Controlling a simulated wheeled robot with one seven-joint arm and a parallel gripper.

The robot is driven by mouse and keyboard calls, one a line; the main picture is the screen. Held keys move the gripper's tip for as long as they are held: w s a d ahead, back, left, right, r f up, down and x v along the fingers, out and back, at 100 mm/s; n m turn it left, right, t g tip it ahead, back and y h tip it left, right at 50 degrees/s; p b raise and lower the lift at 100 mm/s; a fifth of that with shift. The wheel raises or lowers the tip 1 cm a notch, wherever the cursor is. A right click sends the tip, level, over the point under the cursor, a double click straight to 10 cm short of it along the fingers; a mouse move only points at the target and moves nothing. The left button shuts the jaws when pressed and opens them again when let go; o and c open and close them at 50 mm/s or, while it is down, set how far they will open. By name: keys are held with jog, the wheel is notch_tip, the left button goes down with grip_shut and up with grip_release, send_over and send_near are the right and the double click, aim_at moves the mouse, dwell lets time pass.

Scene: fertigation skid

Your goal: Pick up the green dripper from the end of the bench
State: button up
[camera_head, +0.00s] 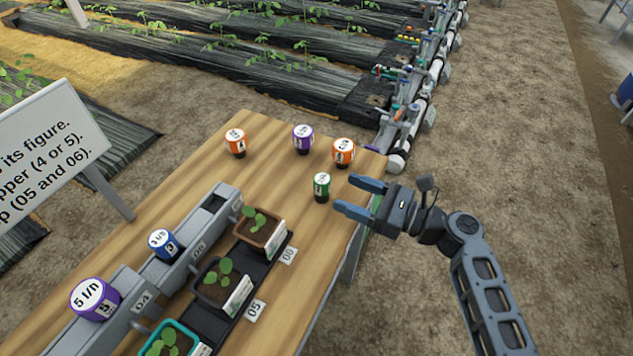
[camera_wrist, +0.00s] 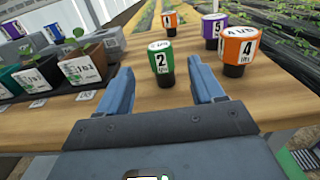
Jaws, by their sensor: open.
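The green dripper (camera_head: 321,186) stands upright on the wooden bench (camera_head: 312,228) near its far right end. It has a white top and a dark foot. In the wrist view the green dripper (camera_wrist: 161,63) shows the figure 2 and stands ahead of the fingers, roughly between their lines. My gripper (camera_head: 350,197) is open and empty, just right of the green dripper at the bench edge. Its two blue-grey fingers also show in the wrist view (camera_wrist: 160,90). They appear apart from the dripper.
An orange dripper marked 4 (camera_wrist: 237,50) stands close to the right finger in the wrist view. A purple dripper (camera_head: 303,138) and another orange one (camera_head: 236,142) stand farther back. Potted seedlings (camera_head: 258,225) and a grey rail with a blue dripper (camera_head: 163,244) lie left.

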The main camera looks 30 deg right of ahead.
aim_at(330, 184)
jog(key=p+x, duration=0.1)
jog(key=x, duration=0.6)
jog(key=shift+w+r, duration=0.15)
jog(key=shift+c, duration=0.3)
jog(key=c, duration=1)
jog(key=shift+r, duration=0.1)
